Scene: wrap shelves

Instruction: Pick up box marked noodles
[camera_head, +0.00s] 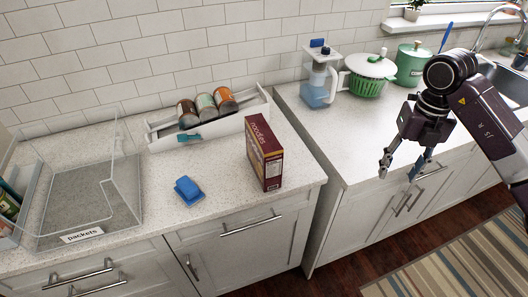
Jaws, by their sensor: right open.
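The box marked noodles (264,152) is dark red and yellow. It stands upright on the white speckled counter, near the front right corner of the left section. My right gripper (401,176) is open and empty. It hangs in front of the right counter section, to the right of the box and well apart from it. My left gripper is out of view.
A blue object (188,191) lies left of the box. A white rack (156,140) with several cans stands behind. A clear bin labelled packets (120,200) is at left. A water jug (319,84), green colander (368,85) and green canister (412,66) stand at the back right.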

